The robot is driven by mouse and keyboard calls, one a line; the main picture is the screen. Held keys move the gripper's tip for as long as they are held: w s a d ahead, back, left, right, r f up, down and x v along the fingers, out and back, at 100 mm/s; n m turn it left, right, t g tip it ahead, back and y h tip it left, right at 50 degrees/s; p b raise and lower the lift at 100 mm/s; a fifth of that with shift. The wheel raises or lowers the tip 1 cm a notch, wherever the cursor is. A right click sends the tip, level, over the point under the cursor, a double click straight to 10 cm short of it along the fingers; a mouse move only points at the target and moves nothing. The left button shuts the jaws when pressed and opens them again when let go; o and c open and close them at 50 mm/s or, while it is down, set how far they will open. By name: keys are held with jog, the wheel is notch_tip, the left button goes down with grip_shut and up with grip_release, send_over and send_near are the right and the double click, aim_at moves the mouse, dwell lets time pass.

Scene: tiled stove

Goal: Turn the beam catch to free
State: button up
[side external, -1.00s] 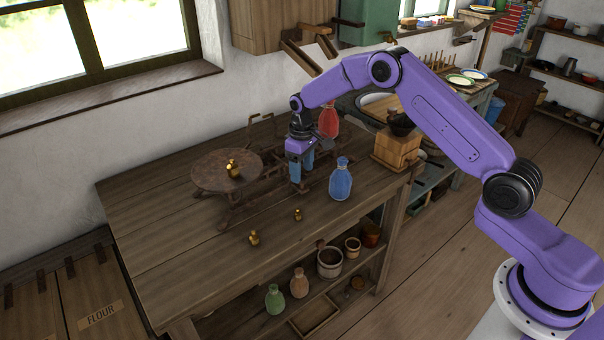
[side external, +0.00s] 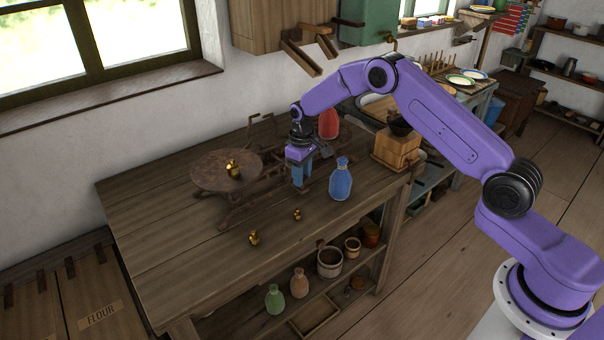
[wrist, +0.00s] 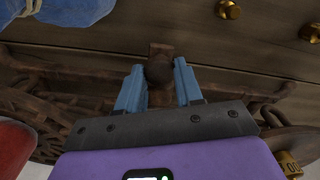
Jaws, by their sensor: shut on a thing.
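A dark, rusty balance scale (side external: 245,200) stands on the wooden table, with a round pan (side external: 210,180) at its left end. The beam catch (wrist: 160,68), a small brown knob on a short stem, shows in the wrist view between my fingers. My gripper (side external: 300,181) points down at the scale's right part; in the wrist view its blue fingers (wrist: 159,88) stand on both sides of the catch and are shut on it. In the side view my fingers hide the catch.
A blue bottle (side external: 341,180) stands close to the right of my gripper, and a red bottle (side external: 328,124) behind it. A brass weight (side external: 233,169) sits on the pan. Two more (side external: 253,238) (side external: 297,215) stand on the table in front. The table's front left is clear.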

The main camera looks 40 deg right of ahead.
jog(key=m, duration=0.6)
jog(key=shift+m, duration=0.3)
dwell(0.4)
jog(key=o, duration=1)
jog(key=shift+o, duration=0.2)
notch_tip(320, 180, up, 18)
jog(key=shift+f, duration=0.25)
